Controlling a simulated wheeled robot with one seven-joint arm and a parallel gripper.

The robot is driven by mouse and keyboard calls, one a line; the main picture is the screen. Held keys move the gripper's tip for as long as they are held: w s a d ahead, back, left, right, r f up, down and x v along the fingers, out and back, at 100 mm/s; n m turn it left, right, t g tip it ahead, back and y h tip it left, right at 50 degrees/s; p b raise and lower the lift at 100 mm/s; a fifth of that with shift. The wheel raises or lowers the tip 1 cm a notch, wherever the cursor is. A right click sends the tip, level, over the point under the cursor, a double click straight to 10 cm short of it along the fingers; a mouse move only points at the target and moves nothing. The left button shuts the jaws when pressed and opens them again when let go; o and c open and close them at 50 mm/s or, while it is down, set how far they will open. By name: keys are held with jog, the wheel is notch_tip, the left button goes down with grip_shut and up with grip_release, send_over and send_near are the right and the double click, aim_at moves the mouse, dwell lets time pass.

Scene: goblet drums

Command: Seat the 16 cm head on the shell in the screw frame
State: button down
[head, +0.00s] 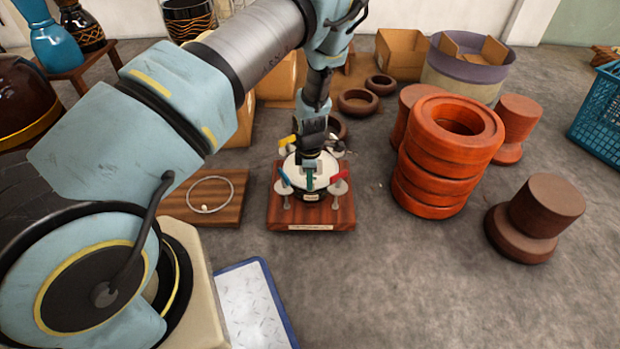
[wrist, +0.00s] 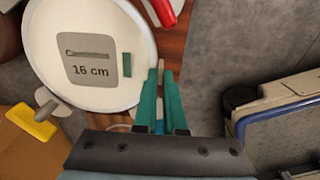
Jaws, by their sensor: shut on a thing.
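The 16 cm head (wrist: 99,24) is a pale disc with a grey "16 cm" label and a small green mark. In the head view the disc (head: 300,178) lies roughly level over the screw frame (head: 283,216), a reddish wooden base with coloured clamp handles. My gripper (head: 309,180) points down at the disc's near side. In the wrist view its green fingers (wrist: 160,73) are close together at the disc's right edge, shut on the head; the exact grip point is hard to see. The shell under the disc is mostly hidden. I cannot tell whether the head touches it.
Yellow (wrist: 31,122) and red (wrist: 164,11) handles stand close around the disc. A wooden board with a metal ring (head: 210,194) lies left of the frame. Stacked orange rings (head: 428,190) stand to the right. Bare floor lies in front of the frame.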

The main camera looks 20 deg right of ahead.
jog(key=shift+f, duration=0.65)
jog(key=shift+f, duration=0.25)
dwell(0.3)
jog(key=c, duration=0.9)
grip_release()
notch_tip(320, 180, up, 11)
jog(key=p, duration=0.3)
